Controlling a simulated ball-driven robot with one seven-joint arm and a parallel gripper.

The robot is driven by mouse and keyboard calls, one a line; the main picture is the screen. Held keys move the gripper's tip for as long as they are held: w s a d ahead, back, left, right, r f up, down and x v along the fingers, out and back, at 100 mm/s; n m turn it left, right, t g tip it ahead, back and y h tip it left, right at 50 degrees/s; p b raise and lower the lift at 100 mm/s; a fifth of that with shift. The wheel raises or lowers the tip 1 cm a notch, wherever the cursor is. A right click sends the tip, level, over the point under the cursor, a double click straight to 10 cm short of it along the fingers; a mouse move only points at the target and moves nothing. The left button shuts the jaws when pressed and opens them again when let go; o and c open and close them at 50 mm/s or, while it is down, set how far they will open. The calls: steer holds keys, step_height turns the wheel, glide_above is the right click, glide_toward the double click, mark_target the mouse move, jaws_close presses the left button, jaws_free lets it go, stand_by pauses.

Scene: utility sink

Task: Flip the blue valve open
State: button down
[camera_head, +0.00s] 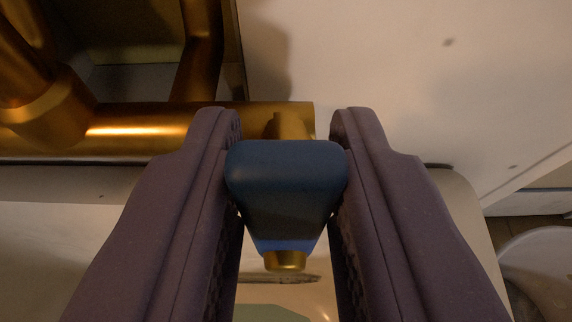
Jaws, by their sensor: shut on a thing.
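The blue valve handle (286,185) is in the middle of the head camera view, with a brass stub (286,261) showing at its lower end. Behind it is a brass stem that meets the horizontal brass pipe (140,125). My gripper (288,150) has one dark purple finger on each side of the handle. Both fingers touch its sides, so it is shut on the handle. The valve body behind the handle is mostly hidden.
More brass pipes (200,50) stand in a dark recess at upper left. A pale wall or panel (400,60) fills the upper right. Below the pipe is a pale sink-like surface (60,240). A whitish rounded object (545,265) shows at the right edge.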

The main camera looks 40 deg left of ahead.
steer(key=shift+s+f, duration=0.1)
steer(key=shift+f, duration=0.1)
steer(key=c, duration=1)
jaws_free()
steer(key=shift+o, duration=0.2)
steer(key=shift+r, duration=0.1)
steer(key=shift+s+d+r, duration=0.2)
steer(key=shift+s+d, duration=0.05)
steer(key=p+v, duration=0.1)
steer(key=v, duration=0.6)
steer(key=shift+p, duration=0.4)
